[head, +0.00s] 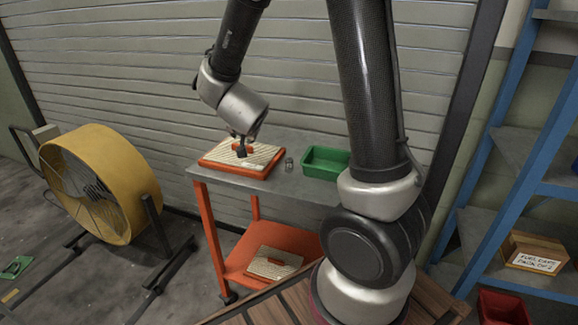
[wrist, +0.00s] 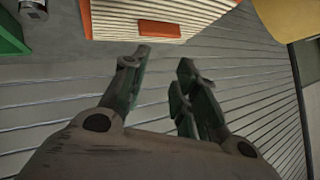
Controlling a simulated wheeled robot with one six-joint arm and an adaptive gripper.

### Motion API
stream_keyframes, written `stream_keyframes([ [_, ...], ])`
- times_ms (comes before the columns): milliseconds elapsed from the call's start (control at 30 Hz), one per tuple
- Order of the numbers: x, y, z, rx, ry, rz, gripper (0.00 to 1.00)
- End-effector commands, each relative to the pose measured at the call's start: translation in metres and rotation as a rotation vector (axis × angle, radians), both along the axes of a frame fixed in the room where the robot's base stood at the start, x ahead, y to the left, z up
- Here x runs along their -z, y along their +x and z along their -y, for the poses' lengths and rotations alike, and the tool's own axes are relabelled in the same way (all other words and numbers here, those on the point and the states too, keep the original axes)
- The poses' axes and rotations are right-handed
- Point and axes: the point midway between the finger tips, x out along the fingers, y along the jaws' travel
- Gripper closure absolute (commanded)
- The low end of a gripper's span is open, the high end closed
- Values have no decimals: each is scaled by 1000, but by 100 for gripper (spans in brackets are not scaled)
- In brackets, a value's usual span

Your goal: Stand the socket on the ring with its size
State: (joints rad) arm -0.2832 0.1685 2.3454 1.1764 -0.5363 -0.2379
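A small grey metal cylinder, which looks like the socket (head: 289,165), stands on the grey cart top (head: 268,186). It is between the orange-edged cream board and the green bin, and part of it shows at the top left of the wrist view (wrist: 34,7). The cream board (head: 218,158) has an orange piece on it, seen in the wrist view (wrist: 160,28). My gripper (head: 242,150) appears over the board in the head view. In the wrist view its fingers (wrist: 157,66) are apart with nothing between them. I cannot make out any ring or size mark.
The green bin (head: 325,162) is right of the cylinder. A second cream board (head: 274,262) lies on the orange lower shelf. A yellow fan (head: 117,170) stands left of the cart, and blue shelving (head: 500,190) is at right. The shutter wall is close behind.

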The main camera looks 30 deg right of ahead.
Motion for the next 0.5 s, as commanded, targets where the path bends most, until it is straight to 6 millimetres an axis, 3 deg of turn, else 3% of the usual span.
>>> stream_keyframes([
  [33, 25, -4, 8, 99, -59, -22, 71],
  [100, 47, -17, 24, 241, -157, -45, 71],
  [200, 67, -43, 40, 399, -296, -82, 71],
  [367, 77, -73, 50, 533, -437, -121, 71],
  [500, 80, -79, 58, 569, -476, -132, 71],
])
